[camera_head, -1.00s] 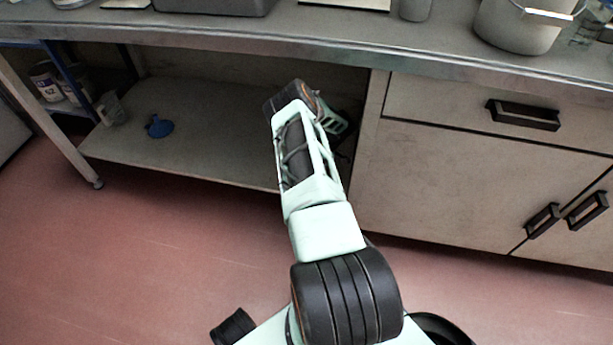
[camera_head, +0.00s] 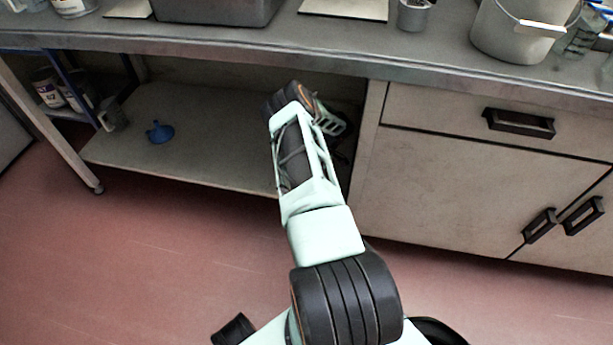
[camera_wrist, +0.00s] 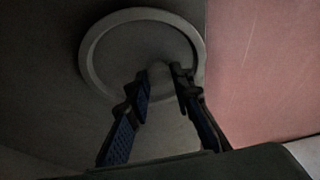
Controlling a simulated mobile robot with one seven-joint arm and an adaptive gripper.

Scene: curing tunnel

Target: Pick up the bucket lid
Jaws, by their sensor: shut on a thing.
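The bucket lid (camera_wrist: 120,53) is a round grey disc with a raised pale rim, in the wrist view. It is over the dark shelf surface, near the edge beyond which the red floor shows. My gripper (camera_wrist: 160,80) has its two blue-padded fingers at the lid's near middle, closed on a small raised part there. In the head view my arm reaches under the counter beside the cabinet. The lid is hidden there, and my gripper is mostly hidden behind my arm. I cannot tell whether the lid is clear of the shelf.
A white-grey bucket (camera_head: 515,32) with a handle stands on the counter (camera_head: 340,45) at right. The lower shelf (camera_head: 205,110) holds a blue funnel (camera_head: 160,132) and a clear jug (camera_head: 112,114). A cabinet (camera_head: 460,170) closes off the right side.

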